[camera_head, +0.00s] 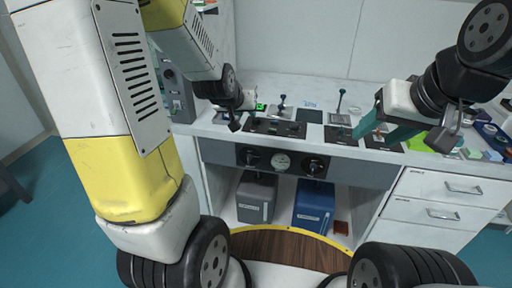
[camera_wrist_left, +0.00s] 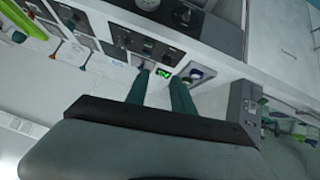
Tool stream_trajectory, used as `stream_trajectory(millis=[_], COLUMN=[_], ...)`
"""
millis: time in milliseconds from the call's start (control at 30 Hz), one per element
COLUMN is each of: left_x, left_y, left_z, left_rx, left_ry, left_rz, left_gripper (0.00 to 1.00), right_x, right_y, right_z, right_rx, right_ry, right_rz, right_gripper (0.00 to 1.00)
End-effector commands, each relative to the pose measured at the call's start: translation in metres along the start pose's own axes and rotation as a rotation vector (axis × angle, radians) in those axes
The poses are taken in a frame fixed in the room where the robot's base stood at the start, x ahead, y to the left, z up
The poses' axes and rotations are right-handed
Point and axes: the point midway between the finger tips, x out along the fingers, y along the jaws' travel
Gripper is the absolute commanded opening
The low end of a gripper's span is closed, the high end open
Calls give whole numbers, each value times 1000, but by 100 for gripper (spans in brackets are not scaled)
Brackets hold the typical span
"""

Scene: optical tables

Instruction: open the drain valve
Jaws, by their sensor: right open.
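No part is readably marked as the drain valve. The front panel (camera_head: 215,151) below the counter carries a left black knob (camera_head: 250,158), a round gauge (camera_head: 281,162) and a right black knob (camera_head: 314,165). On the counter, a green-handled lever (camera_head: 340,101) stands upright on a small plate. My left gripper (camera_wrist_left: 158,80) is open and empty above the counter, with a small green display (camera_wrist_left: 163,73) showing between its fingers in the left wrist view. In the head view its fingers are mostly hidden. My right gripper (camera_head: 378,132) is open and empty over the counter's right part.
A grey canister (camera_head: 256,199) and a blue canister (camera_head: 314,208) stand in the open bay under the panel. White drawers (camera_head: 440,198) are at the right. Black panels (camera_head: 274,128) and small devices crowd the counter. A grey box (camera_head: 174,95) stands at its left end.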

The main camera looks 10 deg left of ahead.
Motion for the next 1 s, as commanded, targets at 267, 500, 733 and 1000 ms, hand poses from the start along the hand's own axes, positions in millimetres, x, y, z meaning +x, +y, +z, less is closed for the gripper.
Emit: stream_trajectory(millis=[267, 500, 733, 1000], left_x=[110, 172, 196, 205], left_y=[-30, -50, -59, -60], left_z=[35, 90, 141, 156], left_rx=[26, 80, 133, 152], left_ry=[122, 240, 331, 373], left_rz=[-53, -66, -47, -31], left_gripper=[29, 29, 29, 29], right_x=[0, 0, 0, 0], right_y=[0, 0, 0, 0], right_z=[0, 0, 0, 0], right_rx=[0, 0, 0, 0], right_ry=[0, 0, 0, 0], right_rz=[0, 0, 0, 0], right_gripper=[52, 52, 52, 52])
